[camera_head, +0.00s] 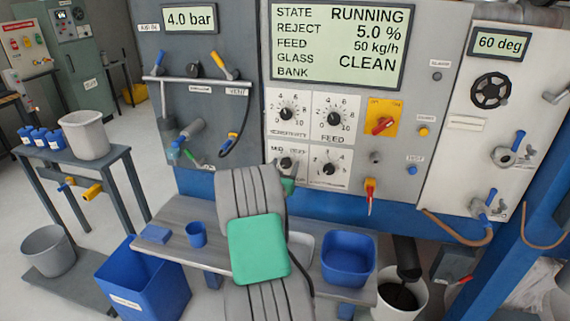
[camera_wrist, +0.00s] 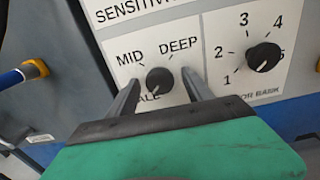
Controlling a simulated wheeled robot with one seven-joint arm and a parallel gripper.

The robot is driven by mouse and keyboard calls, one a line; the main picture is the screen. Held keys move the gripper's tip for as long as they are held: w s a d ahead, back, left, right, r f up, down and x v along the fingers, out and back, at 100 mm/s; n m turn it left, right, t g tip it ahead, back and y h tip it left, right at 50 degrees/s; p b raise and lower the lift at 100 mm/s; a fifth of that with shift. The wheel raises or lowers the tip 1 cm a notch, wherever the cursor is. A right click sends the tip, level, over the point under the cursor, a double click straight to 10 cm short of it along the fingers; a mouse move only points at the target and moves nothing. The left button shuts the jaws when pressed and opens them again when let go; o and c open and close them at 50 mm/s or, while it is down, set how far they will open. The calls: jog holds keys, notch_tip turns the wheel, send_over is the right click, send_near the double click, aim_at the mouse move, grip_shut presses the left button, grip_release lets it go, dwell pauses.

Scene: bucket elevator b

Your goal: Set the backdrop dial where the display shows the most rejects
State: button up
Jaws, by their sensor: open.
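The backdrop dial (camera_wrist: 160,80) is a small black knob on a white plate. Its labels read MID, DEEP and a partly hidden word ending in "ALE". Its pointer seems to face down-left, toward that word. My gripper (camera_wrist: 160,77) is open, one finger on each side of the knob, with gaps; contact cannot be told. In the head view the dial (camera_head: 287,163) sits at the panel's lower left, just above my arm, which hides my fingers. The display (camera_head: 338,45) reads STATE RUNNING, REJECT 5.0 %, FEED 50 kg/h, GLASS CLEAN.
A numbered bank dial (camera_wrist: 264,57) is right of the backdrop dial. Above are the sensitivity dial (camera_head: 288,113) and feed dial (camera_head: 334,118). A red-and-yellow switch (camera_head: 383,124) is to the right. A bench (camera_head: 175,242) with a blue bin (camera_head: 348,258) stands below.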

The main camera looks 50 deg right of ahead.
jog(key=shift+c, duration=0.3)
grip_shut()
dwell(0.4)
